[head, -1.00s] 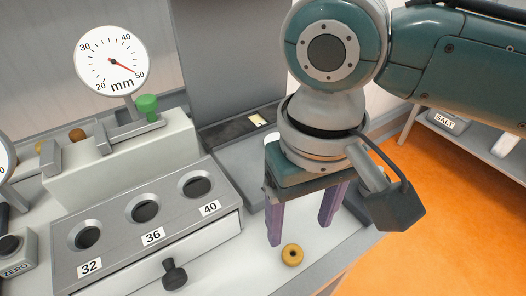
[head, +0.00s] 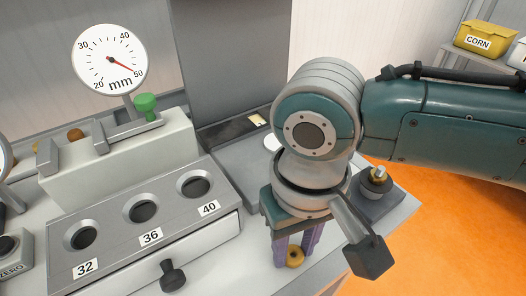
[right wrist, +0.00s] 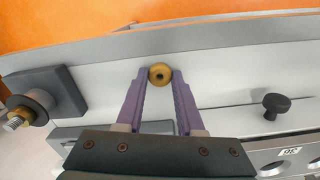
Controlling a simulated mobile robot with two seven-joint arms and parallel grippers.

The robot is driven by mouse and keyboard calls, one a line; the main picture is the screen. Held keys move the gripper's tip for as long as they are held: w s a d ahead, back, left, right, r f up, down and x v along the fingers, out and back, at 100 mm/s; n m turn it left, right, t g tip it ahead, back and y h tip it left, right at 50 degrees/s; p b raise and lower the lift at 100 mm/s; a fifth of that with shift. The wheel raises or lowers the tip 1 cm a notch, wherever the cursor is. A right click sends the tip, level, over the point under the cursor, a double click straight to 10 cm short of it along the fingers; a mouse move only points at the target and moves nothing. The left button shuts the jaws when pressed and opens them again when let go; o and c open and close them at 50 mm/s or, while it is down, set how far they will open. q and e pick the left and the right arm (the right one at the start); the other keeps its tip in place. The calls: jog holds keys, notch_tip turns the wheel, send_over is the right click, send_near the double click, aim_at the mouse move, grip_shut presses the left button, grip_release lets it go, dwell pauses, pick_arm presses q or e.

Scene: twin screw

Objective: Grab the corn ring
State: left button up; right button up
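The corn ring (head: 295,257) is a small golden-yellow ring with a dark hole, at the front edge of the bench in the head view. In the right wrist view the ring (right wrist: 160,75) sits between the two purple fingertips. My right gripper (head: 296,253) points down with its fingers closed in on the ring's two sides, and they appear to touch it. The ring looks at or just above the bench top. My left gripper is not in view.
A grey block with holes marked 32, 36 and 40 (head: 150,236) stands left, with a black knob (head: 172,276) in front. A threaded post (head: 377,180) on a grey base stands right. A yellow CORN bin (head: 480,40) is on the back shelf. A dial gauge (head: 107,56) stands behind.

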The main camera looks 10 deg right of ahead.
jog(key=c, duration=0.4)
jog(key=shift+r, duration=0.15)
